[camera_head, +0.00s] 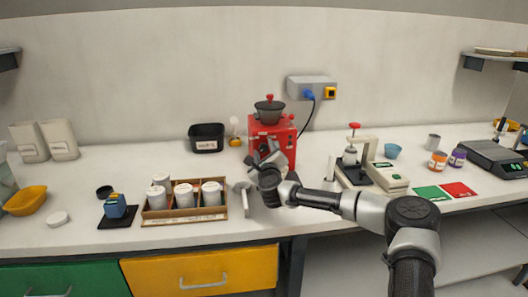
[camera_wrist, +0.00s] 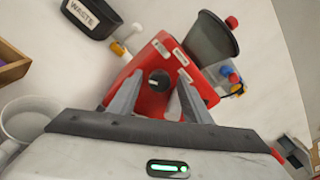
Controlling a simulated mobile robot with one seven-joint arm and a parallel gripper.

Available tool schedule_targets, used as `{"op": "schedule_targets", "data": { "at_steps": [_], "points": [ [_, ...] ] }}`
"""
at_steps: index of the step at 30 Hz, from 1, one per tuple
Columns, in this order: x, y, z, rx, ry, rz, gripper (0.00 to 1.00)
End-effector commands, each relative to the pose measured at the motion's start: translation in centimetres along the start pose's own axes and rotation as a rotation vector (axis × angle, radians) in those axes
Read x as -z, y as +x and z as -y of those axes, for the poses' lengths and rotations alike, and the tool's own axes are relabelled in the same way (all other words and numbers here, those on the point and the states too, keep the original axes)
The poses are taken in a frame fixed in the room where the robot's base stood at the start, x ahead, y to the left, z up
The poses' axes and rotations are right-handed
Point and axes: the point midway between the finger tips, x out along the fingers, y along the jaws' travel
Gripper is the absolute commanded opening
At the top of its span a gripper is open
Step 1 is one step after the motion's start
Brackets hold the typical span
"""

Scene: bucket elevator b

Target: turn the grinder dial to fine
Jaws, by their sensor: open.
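The red grinder (camera_head: 285,136) stands at the back middle of the counter, with a dark hopper (camera_head: 269,112) on top. In the wrist view the grinder's red front (camera_wrist: 152,106) faces me, tilted in the picture. Its round black dial (camera_wrist: 159,79) with a pale mark shows on that front; white labels sit above it, too small to read. My gripper (camera_wrist: 160,88) is open, its two fingers on either side of the dial in the picture. I cannot tell whether they touch it. In the head view my gripper (camera_head: 262,155) hides part of the grinder's front.
A black waste bin (camera_head: 206,138) stands left of the grinder. A wooden tray (camera_head: 184,218) with several white canisters is at front left. A wall socket box (camera_head: 312,87) with a blue plug is behind. A press-like device (camera_head: 355,168) stands right. A white cup (camera_wrist: 24,118) is close by.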

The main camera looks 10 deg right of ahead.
Motion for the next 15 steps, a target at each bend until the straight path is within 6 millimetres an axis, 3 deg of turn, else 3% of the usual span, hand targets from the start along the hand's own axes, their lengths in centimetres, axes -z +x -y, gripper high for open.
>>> {"op": "schedule_targets", "data": {
  "at_steps": [6,13,15],
  "points": [
    [-0.01,0.01,-0.01,0.0,0.0,0.0,0.43],
    [-0.01,0.0,0.0,0.0,0.0,0.0,0.04],
    [-0.01,0.0,0.01,0.0,-0.001,0.0,0.04]
  ]
}}
